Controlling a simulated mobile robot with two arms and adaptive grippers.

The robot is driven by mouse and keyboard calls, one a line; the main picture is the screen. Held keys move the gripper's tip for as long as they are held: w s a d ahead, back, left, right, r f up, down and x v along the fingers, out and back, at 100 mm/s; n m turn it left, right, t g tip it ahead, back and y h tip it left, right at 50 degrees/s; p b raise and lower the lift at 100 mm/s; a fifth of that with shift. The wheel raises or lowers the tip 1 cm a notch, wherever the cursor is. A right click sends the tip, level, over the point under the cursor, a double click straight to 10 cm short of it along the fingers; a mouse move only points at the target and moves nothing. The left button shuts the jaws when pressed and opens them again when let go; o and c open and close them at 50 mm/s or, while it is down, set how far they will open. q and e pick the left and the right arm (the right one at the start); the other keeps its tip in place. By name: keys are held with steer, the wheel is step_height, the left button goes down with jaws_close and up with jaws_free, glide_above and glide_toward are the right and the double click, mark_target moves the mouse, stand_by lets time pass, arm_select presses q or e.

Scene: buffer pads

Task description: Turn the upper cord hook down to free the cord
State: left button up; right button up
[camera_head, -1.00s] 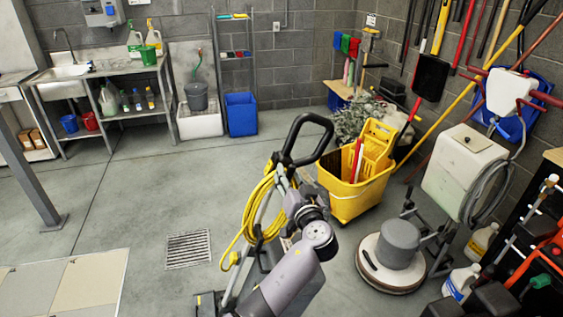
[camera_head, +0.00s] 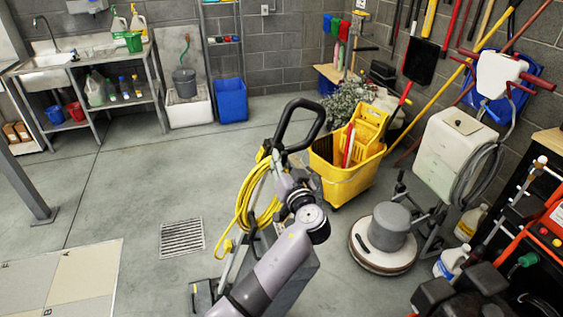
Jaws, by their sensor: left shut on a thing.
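A floor machine with a black loop handle (camera_head: 313,121) stands upright in the middle of the view. A coiled yellow cord (camera_head: 247,205) hangs on the left of its upright. The upper cord hook is at the top of the coil, small and largely hidden by my left arm's wrist. My left gripper (camera_head: 279,166) is at the top of the coil, just below the loop handle, shut on the upper cord hook; its fingertips are hard to make out. The cord still hangs in a loop beside the upright.
A yellow mop bucket (camera_head: 338,186) stands behind the machine. A round floor polisher (camera_head: 384,240) stands to the right, near white jugs (camera_head: 450,262) and a cart (camera_head: 545,180). A floor drain (camera_head: 182,238) lies to the left, where the floor is mostly clear.

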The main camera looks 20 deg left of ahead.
arm_select(q)
steer(key=shift+d, duration=0.1)
jaws_close()
arm_select(e)
steer(key=shift+w+a+f, duration=0.1)
steer(key=shift+a, duration=0.25)
